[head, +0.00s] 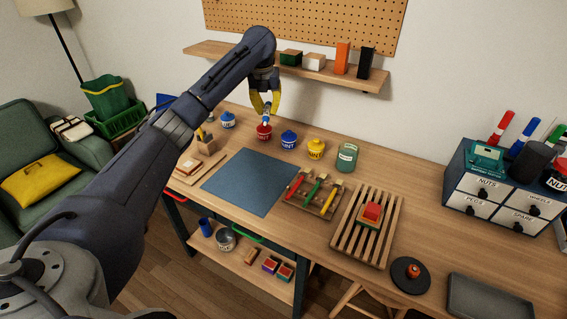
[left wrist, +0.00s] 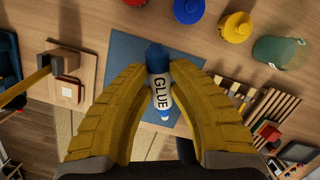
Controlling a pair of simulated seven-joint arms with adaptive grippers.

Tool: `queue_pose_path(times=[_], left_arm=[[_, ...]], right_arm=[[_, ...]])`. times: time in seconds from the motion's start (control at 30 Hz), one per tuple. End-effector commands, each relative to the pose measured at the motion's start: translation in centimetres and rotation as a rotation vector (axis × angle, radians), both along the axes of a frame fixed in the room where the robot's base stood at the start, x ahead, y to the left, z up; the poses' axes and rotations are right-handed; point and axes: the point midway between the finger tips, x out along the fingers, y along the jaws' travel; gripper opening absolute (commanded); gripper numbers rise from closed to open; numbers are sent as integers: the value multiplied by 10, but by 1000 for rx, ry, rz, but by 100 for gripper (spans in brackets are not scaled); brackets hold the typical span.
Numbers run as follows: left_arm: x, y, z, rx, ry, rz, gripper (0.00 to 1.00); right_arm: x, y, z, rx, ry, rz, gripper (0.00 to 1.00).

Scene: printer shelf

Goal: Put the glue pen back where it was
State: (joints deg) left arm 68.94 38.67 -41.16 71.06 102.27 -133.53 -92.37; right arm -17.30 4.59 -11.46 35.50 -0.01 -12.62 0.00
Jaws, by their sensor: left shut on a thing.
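My left gripper (head: 265,101) is over the back of the workbench, above the row of small pots. It is shut on the glue pen, which shows as a small blue and white shape (head: 265,117) below the fingertips. In the left wrist view the glue pen (left wrist: 160,92) is white with "GLUE" lettering and blue ends, gripped between the yellow fingers (left wrist: 160,90). My right gripper is not in view.
Red (head: 264,132), blue (head: 289,139) and yellow (head: 316,148) pots and a green jar (head: 347,157) stand along the back. A blue mat (head: 250,183) is clear. A wall shelf (head: 330,72) with boxes lies behind the gripper. A drawer unit (head: 503,190) stands right.

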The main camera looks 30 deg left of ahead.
Motion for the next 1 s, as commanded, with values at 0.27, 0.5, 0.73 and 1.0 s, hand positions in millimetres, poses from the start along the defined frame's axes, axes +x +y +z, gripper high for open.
queue_pose_path(times=[0.27, 0.5, 0.73, 1.0], left_arm=[[-13, 3, -3, -46, 149, -24, 0], [-13, 4, -8, -60, 202, -20, 0], [-14, 2, -48, -63, 210, -20, 0], [-14, 3, -108, -63, 209, -19, 0]], right_arm=[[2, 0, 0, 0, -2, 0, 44], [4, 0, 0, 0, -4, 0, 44], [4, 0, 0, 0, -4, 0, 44], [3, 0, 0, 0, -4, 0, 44]])
